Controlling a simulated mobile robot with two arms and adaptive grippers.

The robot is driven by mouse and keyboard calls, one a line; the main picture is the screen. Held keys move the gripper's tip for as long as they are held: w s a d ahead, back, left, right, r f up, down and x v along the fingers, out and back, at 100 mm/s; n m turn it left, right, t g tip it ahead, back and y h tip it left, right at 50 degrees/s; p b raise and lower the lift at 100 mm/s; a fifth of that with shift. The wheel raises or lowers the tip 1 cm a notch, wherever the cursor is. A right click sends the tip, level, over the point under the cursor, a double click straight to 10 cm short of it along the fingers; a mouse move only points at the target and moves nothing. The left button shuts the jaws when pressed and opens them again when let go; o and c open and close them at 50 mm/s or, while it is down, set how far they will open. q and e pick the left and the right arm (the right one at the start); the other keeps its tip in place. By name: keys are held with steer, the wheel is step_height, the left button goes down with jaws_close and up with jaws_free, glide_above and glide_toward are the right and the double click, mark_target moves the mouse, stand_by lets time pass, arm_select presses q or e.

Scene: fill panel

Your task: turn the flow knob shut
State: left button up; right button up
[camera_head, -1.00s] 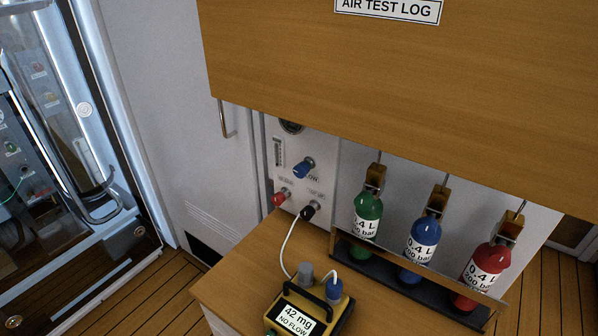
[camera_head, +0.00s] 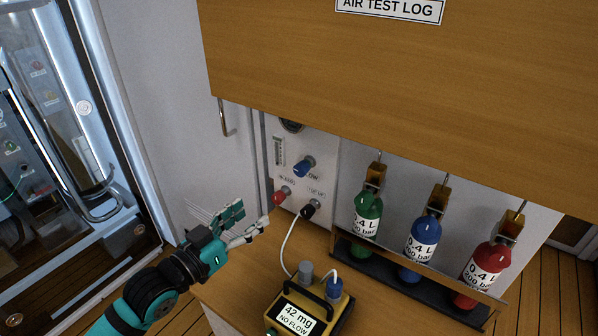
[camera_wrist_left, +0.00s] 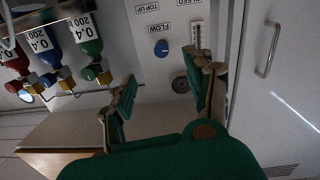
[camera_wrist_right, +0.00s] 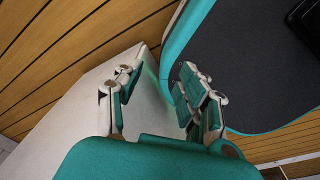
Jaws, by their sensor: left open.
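The flow knob (camera_head: 304,167) is blue and sits on the white wall panel (camera_head: 325,165). In the left wrist view the blue knob (camera_wrist_left: 161,48), beside the word FLOW, shows beyond the fingers, with nothing touching it. My left gripper (camera_head: 250,217) is open and empty, below and to the left of the panel in the head view. Its spread fingers (camera_wrist_left: 162,75) show in the left wrist view. My right gripper (camera_wrist_right: 158,75) is open and empty in the right wrist view and is out of the head view.
A red knob (camera_head: 281,197) and a black fitting (camera_head: 310,210) with a white hose sit below the flow knob. A yellow meter (camera_head: 338,322) reads "42 mg NO FLOW". Green (camera_head: 367,213), blue (camera_head: 422,245) and red (camera_head: 484,275) bottles stand right. The wooden cabinet (camera_head: 400,80) overhangs.

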mark_target(299, 173)
arm_select(q)
steer(key=x, duration=0.6)
steer(key=r+p+x, duration=0.1)
steer(key=x, duration=0.4)
steer(key=p+x, duration=0.1)
steer(key=x, duration=0.5)
steer(key=shift+w+d+r, duration=0.2)
steer(key=shift+w+r, duration=0.05)
steer(key=shift+c, duration=0.2)
jaws_close()
